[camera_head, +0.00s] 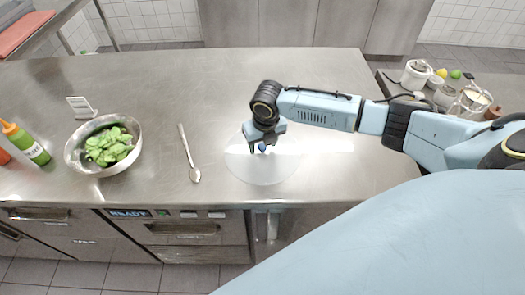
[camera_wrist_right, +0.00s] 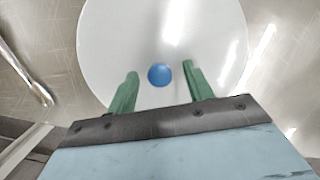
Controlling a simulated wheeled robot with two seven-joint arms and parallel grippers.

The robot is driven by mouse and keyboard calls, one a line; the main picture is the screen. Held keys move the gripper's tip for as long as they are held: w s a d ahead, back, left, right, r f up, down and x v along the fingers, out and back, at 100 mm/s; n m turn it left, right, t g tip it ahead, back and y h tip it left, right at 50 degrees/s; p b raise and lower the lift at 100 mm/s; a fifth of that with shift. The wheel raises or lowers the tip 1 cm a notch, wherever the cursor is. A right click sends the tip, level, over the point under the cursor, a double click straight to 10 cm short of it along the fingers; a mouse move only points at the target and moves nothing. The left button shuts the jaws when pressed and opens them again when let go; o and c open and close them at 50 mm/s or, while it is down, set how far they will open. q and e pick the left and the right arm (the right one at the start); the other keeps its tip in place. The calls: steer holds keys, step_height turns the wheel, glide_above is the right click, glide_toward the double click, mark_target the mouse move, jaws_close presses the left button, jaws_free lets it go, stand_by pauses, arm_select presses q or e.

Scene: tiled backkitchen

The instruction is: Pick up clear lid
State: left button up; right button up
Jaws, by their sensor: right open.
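The clear lid (camera_head: 262,172) lies on the steel counter (camera_head: 330,80), a pale see-through disc with a small blue knob (camera_head: 262,147) at its middle. My right gripper (camera_head: 262,148) is over the lid, pointing down at the knob. In the right wrist view the lid (camera_wrist_right: 115,40) fills the upper middle. The fingers are apart, with a gap on each side of the knob. My left gripper is not in view.
A spoon (camera_head: 188,152) lies left of the lid. Farther left are a metal bowl (camera_head: 75,158) of green leaves, a green bottle (camera_head: 28,146) and a small white card stand (camera_head: 80,107). Jars and a white pot (camera_head: 415,75) stand on the right counter. The counter behind the lid is clear.

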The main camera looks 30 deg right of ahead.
steer(key=c, duration=1.1)
steer(key=shift+o, duration=0.2)
